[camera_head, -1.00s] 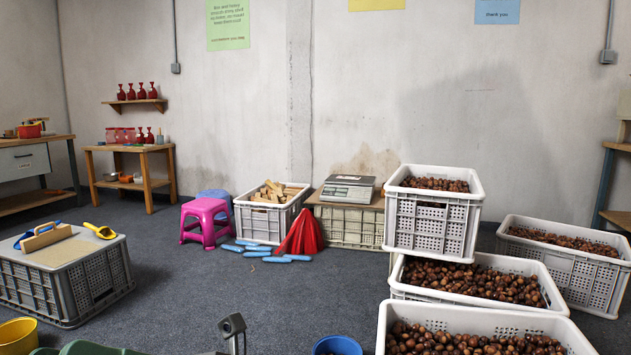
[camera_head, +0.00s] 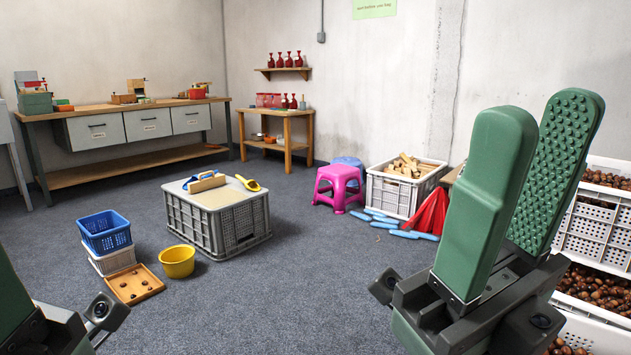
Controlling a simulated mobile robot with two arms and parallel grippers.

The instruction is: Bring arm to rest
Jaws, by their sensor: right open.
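My right gripper (camera_head: 537,150) is raised large at the right of the head view, its two green padded fingers pointing up. The fingers stand apart with nothing between them, so it is open and empty. It hides part of the crates of chestnuts (camera_head: 597,290) behind it. Part of my left arm (camera_head: 40,325) shows at the lower left corner; its fingertips are out of the picture or cut off, so I cannot tell its jaw state.
A grey crate (camera_head: 245,225) with a board, scoop and brush on top stands mid-floor. Left of it are a yellow bowl (camera_head: 177,262), stacked baskets (camera_head: 105,232) and a wooden tray (camera_head: 135,284). A pink stool (camera_head: 338,188) and a wood-filled crate (camera_head: 393,195) stand behind. The front floor is clear.

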